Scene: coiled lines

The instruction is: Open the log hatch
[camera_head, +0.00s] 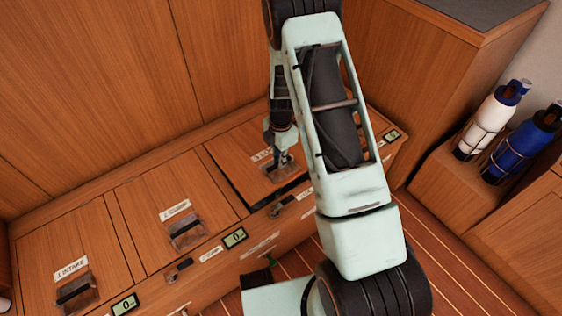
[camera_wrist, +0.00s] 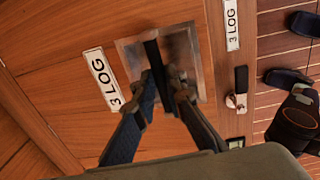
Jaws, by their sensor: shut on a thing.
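The log hatch (camera_head: 235,160) is a wooden lid labelled "3 LOG", the rightmost of three in the bench top. It also fills much of the wrist view (camera_wrist: 60,75). A dark gap shows along its front edge, so it seems slightly raised. Its dark bar handle (camera_wrist: 152,48) crosses a metal recessed plate (camera_wrist: 128,50). My gripper (camera_wrist: 166,78) is shut on this handle, with a finger on each side. In the head view my gripper (camera_head: 280,158) is over the hatch, and my arm hides its right part.
The intake hatch (camera_head: 40,240) and a middle hatch (camera_head: 150,205) lie shut to the left. A latch (camera_head: 280,208) and a small display (camera_head: 235,237) are on the bench front. White (camera_head: 495,125) and blue (camera_head: 525,145) bottles stand at the right. Wooden panels rise behind.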

